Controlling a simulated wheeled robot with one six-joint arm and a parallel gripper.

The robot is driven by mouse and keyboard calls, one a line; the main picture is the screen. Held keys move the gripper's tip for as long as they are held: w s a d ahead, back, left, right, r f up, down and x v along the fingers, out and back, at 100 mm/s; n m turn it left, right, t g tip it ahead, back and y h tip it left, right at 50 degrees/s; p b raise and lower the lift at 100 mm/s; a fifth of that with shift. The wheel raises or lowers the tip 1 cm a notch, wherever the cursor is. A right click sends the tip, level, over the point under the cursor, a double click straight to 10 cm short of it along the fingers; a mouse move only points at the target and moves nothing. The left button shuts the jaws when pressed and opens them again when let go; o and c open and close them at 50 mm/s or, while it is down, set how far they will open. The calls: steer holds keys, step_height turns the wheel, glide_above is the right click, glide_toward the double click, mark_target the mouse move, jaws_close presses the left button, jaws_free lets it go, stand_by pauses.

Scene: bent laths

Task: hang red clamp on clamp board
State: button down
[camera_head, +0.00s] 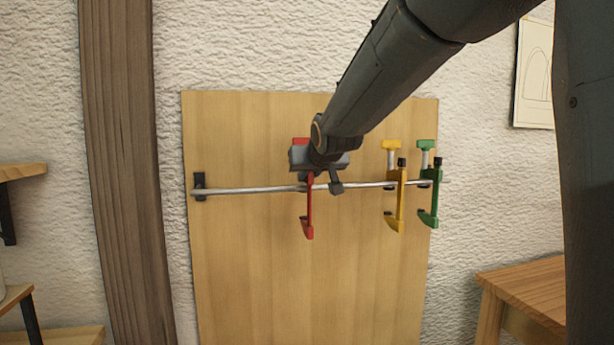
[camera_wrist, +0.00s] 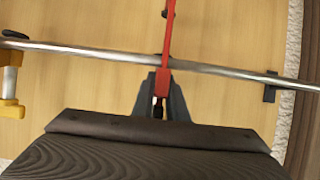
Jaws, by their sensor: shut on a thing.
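The red clamp (camera_head: 309,212) is upright at the rail of the clamp board (camera_head: 255,285), its lower jaw hanging below the rail. My gripper (camera_head: 322,178) is shut on the red clamp at about rail height and hides much of its upper part. In the wrist view the red clamp (camera_wrist: 168,50) stands between my gripper's fingers (camera_wrist: 160,98) and crosses the metal rail (camera_wrist: 90,52). I cannot tell whether the clamp rests on the rail. The board is a pale wooden panel with the rail across it.
A yellow clamp (camera_head: 398,200) and a green clamp (camera_head: 431,195) hang on the rail to the right. The rail is free to the left, up to its black bracket (camera_head: 199,186). A wooden post (camera_head: 120,150) stands left of the board, and a wooden table (camera_head: 530,285) is at lower right.

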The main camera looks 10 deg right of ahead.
steer(key=c, duration=1.8)
jaws_free()
steer(key=shift+o, duration=0.7)
steer(key=v, duration=0.8)
steer(key=s+f+g, duration=0.3)
steer(key=s+f, duration=0.3)
steer(key=f, duration=0.5)
steer(key=s+f+g, duration=0.3)
steer(key=s+f, duration=0.2)
steer(key=f, duration=0.5)
steer(key=s+f+g, duration=0.3)
steer(key=s+f, duration=0.3)
steer(key=f, duration=0.5)
steer(key=s+f+g, duration=0.3)
steer(key=s+f, duration=0.4)
steer(key=s, duration=0.4)
steer(key=shift+s+f+b, duration=0.15)
steer(key=shift+s+b, duration=0.15)
steer(key=shift+b, duration=0.1)
steer(key=shift+w, duration=0.1)
